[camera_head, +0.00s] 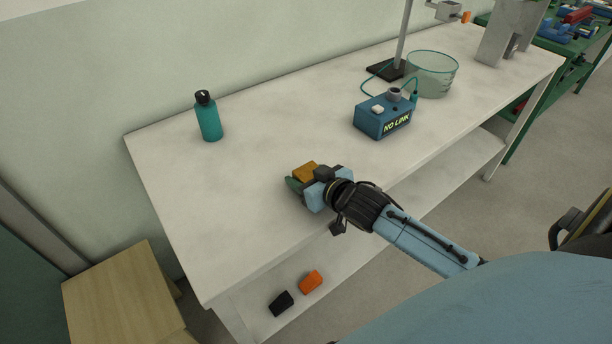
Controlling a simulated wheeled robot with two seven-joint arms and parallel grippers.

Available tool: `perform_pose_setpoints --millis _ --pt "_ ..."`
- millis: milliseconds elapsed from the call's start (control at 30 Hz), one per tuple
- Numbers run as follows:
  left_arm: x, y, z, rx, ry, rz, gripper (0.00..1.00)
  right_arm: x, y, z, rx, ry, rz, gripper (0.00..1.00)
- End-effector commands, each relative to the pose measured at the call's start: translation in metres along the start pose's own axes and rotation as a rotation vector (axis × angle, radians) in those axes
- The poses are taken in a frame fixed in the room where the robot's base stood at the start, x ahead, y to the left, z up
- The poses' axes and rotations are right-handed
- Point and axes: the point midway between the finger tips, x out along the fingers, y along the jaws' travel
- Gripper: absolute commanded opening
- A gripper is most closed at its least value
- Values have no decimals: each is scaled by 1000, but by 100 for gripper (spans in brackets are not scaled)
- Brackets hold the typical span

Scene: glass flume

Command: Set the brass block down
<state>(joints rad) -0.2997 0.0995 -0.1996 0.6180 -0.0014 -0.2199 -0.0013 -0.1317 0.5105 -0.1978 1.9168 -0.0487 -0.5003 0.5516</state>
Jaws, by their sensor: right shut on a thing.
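The brass block (305,171) is a small golden-brown block near the front edge of the white table, seen from above. My right gripper (308,180) comes in from the right and is shut on the block. The gripper's fingers and body hide the block's lower part. I cannot tell whether the block touches the tabletop or is held just above it. My left gripper is not in view.
A teal bottle (208,116) stands at the back left of the table (190,190). A blue "NO LINK" box (383,118), a glass beaker (432,75) and a stand (385,68) are behind to the right. Orange (311,282) and black (281,303) pieces lie on the lower shelf.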

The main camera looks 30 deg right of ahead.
Motion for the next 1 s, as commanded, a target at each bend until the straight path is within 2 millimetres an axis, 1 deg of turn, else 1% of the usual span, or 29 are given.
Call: perform_pose_setpoints --millis 33,167,200,333,367,600,700,767,867,1000 --pt "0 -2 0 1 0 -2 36 0 0 -4 -1 8 -1 0" --pt "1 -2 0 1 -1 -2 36 1 0 -1 0 8 -1 0" --pt "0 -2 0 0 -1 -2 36 1 0 2 0 0 0 57" --pt "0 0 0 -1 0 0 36 1 0 2 0 0 0 74" --pt "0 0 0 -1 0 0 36 1 0 2 0 0 0 76" --pt "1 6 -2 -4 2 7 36 1 0 2 0 0 0 76" --pt "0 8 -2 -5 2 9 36 -1 0 -2 -1 0 0 76" --pt "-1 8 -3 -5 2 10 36 -6 0 0 0 -2 0 76" --pt "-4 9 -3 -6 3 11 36 -20 0 0 0 -3 0 76" --pt "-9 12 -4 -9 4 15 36 -47 0 0 1 -4 0 76"
